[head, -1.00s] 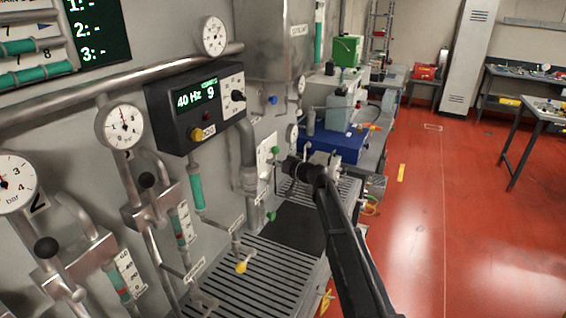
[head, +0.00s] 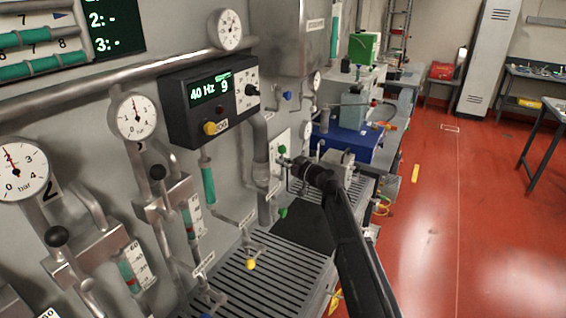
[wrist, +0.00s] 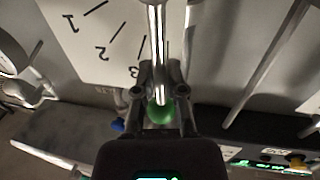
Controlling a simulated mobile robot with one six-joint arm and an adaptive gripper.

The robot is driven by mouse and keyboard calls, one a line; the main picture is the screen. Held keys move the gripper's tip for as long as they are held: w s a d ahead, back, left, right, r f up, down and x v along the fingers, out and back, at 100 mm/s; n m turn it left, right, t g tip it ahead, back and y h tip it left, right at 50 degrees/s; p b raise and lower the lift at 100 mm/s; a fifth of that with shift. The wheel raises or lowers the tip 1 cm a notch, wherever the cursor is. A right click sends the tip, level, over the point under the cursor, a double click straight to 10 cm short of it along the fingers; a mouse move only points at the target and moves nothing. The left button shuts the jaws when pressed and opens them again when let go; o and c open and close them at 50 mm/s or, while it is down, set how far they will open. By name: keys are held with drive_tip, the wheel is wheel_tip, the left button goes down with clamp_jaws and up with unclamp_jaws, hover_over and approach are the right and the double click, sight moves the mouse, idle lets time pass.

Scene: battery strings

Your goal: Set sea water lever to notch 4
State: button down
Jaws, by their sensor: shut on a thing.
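In the wrist view a lever with a metal shaft (wrist: 155,28) and a green knob (wrist: 160,113) stands in front of a white scale plate (wrist: 85,40). The plate shows 1, 2 and 3 with tick marks. The shaft passes beside the 3; a numeral 4 is not visible, and the shaft and fingers cover part of the plate. My gripper (wrist: 160,75) is shut on the lever, a finger on each side. In the head view my gripper (head: 287,163) is at the wall panel by an upper green knob (head: 282,150). No readable label names the lever.
A lower green knob (head: 283,212) sits below my gripper. A black display box (head: 208,102) juts from the wall at left, above a yellow knob (head: 250,264). A slotted metal shelf (head: 270,285) runs below. A blue box (head: 345,145) stands behind. Red floor at right is open.

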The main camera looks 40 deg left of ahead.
drive_tip(key=c, duration=0.7)
unclamp_jaws()
drive_tip(key=shift+s+d, duration=0.1)
drive_tip(key=d, duration=1.1)
drive_tip(key=shift+s+d, duration=0.3)
drive_tip(key=shift+s, duration=0.15)
drive_tip(key=shift+d, duration=0.1)
